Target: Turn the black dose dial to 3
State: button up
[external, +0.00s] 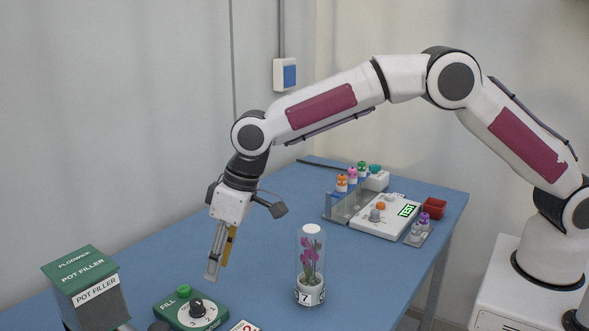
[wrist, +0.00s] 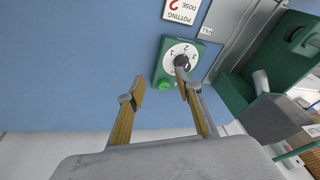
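The black dose dial (external: 197,307) sits on a white numbered face on a green box (external: 169,308) at the bottom of the external view. The dial also shows in the wrist view (wrist: 182,62), with 1, 2 and 3 around it. I cannot tell clearly which number it points at. A green button (wrist: 166,85) is on the same box. My gripper (external: 213,276) points down above the table, beyond and above the box, apart from the dial. In the wrist view, my gripper (wrist: 161,89) has its fingers apart with nothing between them.
A potting dose card (wrist: 180,9) with a red numeral like 2 lies by the box. The dark green pot filler (external: 85,285) stands left of it. A clear tube with a purple orchid (external: 310,265) stands right. A white device (external: 385,215) is farther back.

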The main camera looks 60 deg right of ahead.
aim_at(196, 302)
jog(key=a+n, duration=0.1)
jog(key=n, duration=0.1)
jog(key=a+r+n+y, duration=0.1)
jog(key=n, duration=0.2)
jog(key=a+r+n, duration=0.1)
jog(key=n, duration=0.2)
jog(key=shift+s+a+r+g+y, duration=0.1)
jog(key=shift+s+a+g+y, duration=0.05)
jog(key=shift+s+g+y, duration=0.2)
jog(key=shift+f, duration=0.2)
jog(key=shift+x, duration=3.7)
grip_shut()
